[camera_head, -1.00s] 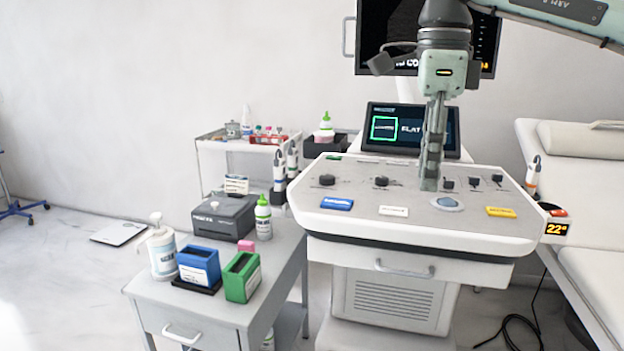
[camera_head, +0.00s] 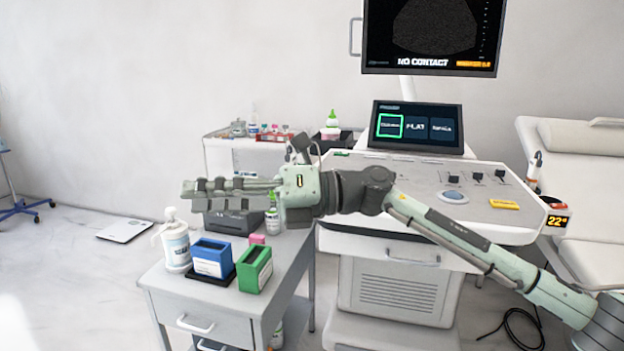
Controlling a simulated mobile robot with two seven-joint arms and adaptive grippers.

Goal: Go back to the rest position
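My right arm reaches in from the lower right. Its gripper (camera_head: 230,188) points left, above the grey cart and in front of the white cart at the back. Its fingers lie close together, shut, with nothing visible between them. It hangs clear to the left of the ultrasound console (camera_head: 400,168) and partly hides the black label printer (camera_head: 236,222) and a green-capped bottle (camera_head: 272,218). My forearm crosses in front of the console's left and front part, hiding some knobs and keys. My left gripper is not in view.
The grey cart (camera_head: 215,296) holds a pump bottle (camera_head: 176,246), a blue box (camera_head: 212,258) and a green box (camera_head: 255,268) below my gripper. The monitor (camera_head: 432,35) and small touch screen (camera_head: 418,128) stand behind my arm. A bed (camera_head: 575,160) is at right.

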